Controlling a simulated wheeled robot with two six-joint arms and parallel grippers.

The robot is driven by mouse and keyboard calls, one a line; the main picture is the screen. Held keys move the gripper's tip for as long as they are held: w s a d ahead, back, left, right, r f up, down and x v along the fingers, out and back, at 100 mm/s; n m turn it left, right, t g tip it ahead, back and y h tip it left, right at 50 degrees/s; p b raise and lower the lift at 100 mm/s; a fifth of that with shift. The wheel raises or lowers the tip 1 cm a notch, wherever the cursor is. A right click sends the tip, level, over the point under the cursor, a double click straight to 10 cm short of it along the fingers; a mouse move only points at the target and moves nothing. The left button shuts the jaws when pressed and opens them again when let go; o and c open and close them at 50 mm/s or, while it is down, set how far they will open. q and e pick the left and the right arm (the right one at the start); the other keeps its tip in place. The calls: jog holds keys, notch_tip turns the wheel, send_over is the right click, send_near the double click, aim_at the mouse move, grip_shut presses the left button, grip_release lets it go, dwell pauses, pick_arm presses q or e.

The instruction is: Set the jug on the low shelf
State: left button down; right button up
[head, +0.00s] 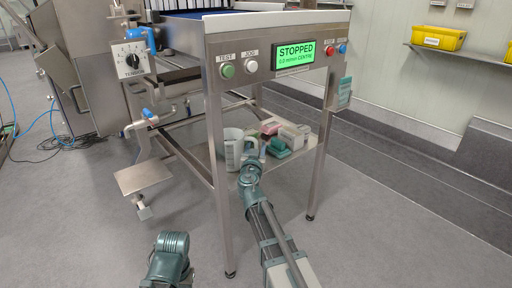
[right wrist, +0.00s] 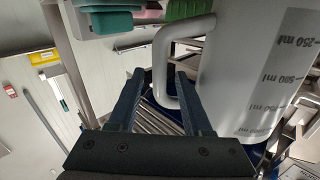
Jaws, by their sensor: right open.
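The jug (head: 232,148) is white with grey volume marks. It looks upright at the left end of the low shelf (head: 276,165) under the machine; its base is partly hidden, so I cannot tell whether it rests fully on the shelf. The right wrist view shows the jug (right wrist: 240,75) close up, with its handle (right wrist: 160,65) between my finger tips. My right gripper (head: 250,150) is open around the handle, with gaps beside it; the fingers also show in the right wrist view (right wrist: 160,74). Only a link of my left arm shows, not its gripper.
Several small pink, white and green items (head: 285,138) lie on the shelf right of the jug. Steel legs (head: 219,190) frame the shelf. A control panel (head: 280,60) reading STOPPED is above. A small steel plate (head: 142,177) juts out at left. The floor in front is clear.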

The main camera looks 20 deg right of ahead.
jog(key=v, duration=1.2)
jog(key=shift+r, duration=0.1)
jog(key=s+a+f+n+g+y, duration=0.1)
jog(key=s+a+f+g, duration=0.2)
jog(key=s+f+g, duration=0.35)
jog(key=s+a+f+n+g+y, duration=0.15)
jog(key=s+f+g, duration=0.25)
jog(key=f, duration=0.6)
jog(key=s+a+f+n+g+y, duration=0.3)
jog(key=s+a+f+n+g, duration=0.2)
jog(key=s+a, duration=0.7)
jog(key=shift+s+f+n+g+y, duration=0.2)
jog(key=shift+s+n+g+y, duration=0.25)
jog(key=shift+n, duration=0.6)
jog(key=shift+s+a, duration=0.1)
